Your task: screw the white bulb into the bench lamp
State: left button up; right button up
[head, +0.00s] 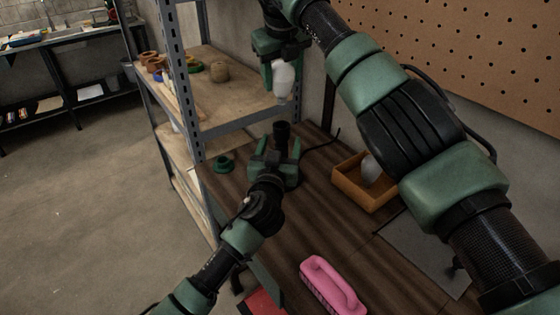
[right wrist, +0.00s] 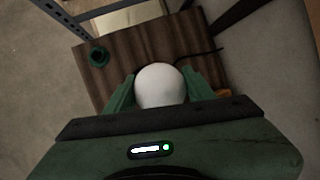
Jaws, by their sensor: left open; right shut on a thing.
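The white bulb (head: 284,82) is held in my right gripper (head: 280,62), at the upper middle of the head view. In the right wrist view the bulb (right wrist: 160,86) sits between the two green fingers. Below it stands what looks like the bench lamp, a black upright socket (head: 282,132) with a dark cord running right. My left gripper (head: 275,160) is open beside the socket's lower part, its fingers seemingly on either side; contact cannot be told. The bulb is above the socket and apart from it. The lamp's base is hidden by the left gripper.
A wooden box (head: 349,188) with a greyish bulb (head: 371,169) stands on the dark wooden bench (head: 325,225). A pink brush (head: 330,287) lies near the front. A small green object (head: 222,163) is at the left edge. A metal shelf (head: 230,103) stands behind, a pegboard right.

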aim_at(282, 104)
pick_arm(q)
jog(key=shift+w, duration=0.1)
grip_shut()
pick_arm(e)
jog(key=shift+f, duration=2.45)
jog(key=shift+f, duration=0.85)
pick_arm(q)
jog(key=shift+f, duration=0.1)
pick_arm(e)
jog(key=shift+f, duration=0.6)
